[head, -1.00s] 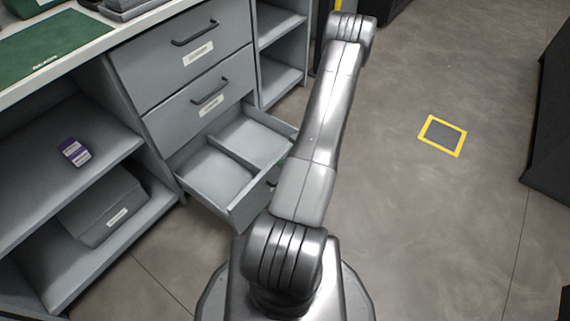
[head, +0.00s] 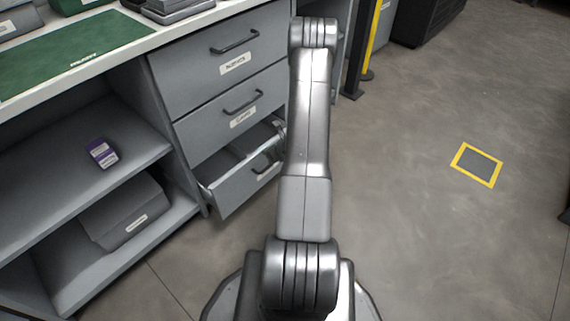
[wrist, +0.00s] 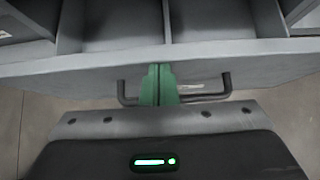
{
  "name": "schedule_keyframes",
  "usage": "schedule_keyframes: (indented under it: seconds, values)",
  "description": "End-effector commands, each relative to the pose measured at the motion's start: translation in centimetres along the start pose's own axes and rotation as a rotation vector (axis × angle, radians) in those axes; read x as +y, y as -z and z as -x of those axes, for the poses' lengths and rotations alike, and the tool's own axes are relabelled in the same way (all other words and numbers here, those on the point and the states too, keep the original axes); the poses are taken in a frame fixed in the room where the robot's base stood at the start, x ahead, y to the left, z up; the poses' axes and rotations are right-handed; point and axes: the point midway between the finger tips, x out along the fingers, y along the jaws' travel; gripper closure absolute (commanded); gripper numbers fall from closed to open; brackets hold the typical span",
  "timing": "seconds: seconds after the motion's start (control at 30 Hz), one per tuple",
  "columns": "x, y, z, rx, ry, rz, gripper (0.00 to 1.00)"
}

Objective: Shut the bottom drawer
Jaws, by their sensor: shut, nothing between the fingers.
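The bottom drawer (head: 243,186) is partly open below two shut drawers in the grey cabinet. In the wrist view its front panel (wrist: 80,80) spans the picture, with a dark bar handle (wrist: 226,92) and a divided interior behind it. My gripper (wrist: 158,70) shows there with its green fingers together at the drawer front, by the middle of the handle. The fingertips appear to be at or against the panel; exact contact is hard to tell. In the head view my arm hides the gripper and the drawer's right end.
The upper drawers (head: 232,50) are shut. Open shelves on the left hold a purple box (head: 102,153) and a grey bin (head: 122,212). A green mat (head: 70,55) lies on the worktop.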

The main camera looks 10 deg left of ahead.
Motion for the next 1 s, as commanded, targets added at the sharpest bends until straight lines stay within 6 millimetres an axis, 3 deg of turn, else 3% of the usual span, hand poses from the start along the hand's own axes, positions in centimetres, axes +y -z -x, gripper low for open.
schedule_keyframes:
  seconds: [0.2,0.4,1.0]
  values:
    - [0.1,-3.2,-3.6,0.000,-0.001,0.003,1.00]
    - [0.0,-4.6,-5.1,0.000,-0.001,0.001,1.00]
    - [-0.2,-4.8,-5.4,0.001,0.000,-0.001,1.00]
